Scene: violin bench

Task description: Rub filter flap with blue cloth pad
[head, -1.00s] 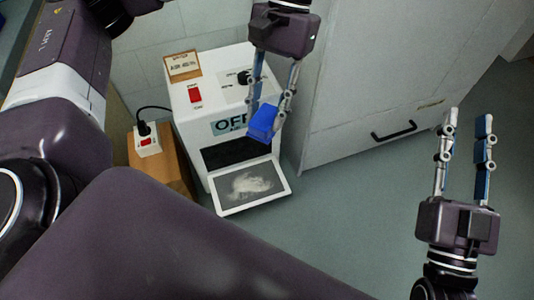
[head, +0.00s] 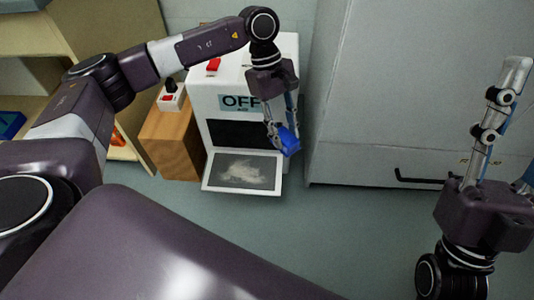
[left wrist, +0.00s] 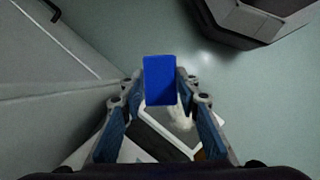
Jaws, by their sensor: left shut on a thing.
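The filter flap (head: 212,184) is a white-framed panel with a grey inset, folded down at the front foot of a white machine. A pale dusty patch (head: 242,172) lies on its inset. My left gripper (head: 282,134) is shut on the blue cloth pad (head: 291,142) and holds it above and to the right of the flap, apart from it. In the left wrist view the pad (left wrist: 160,80) sits between both fingertips, and the flap (left wrist: 150,133) shows partly hidden behind it. My right gripper (head: 515,125) is open and empty at the right edge, partly cut off.
The white machine (head: 290,75) bears an OFF sign (head: 240,102) and a red switch (head: 213,64). A wooden block (head: 170,140) with a socket box (head: 171,98) stands left of it. A grey cabinet (head: 385,90) with a black handle stands right. The floor in front is clear.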

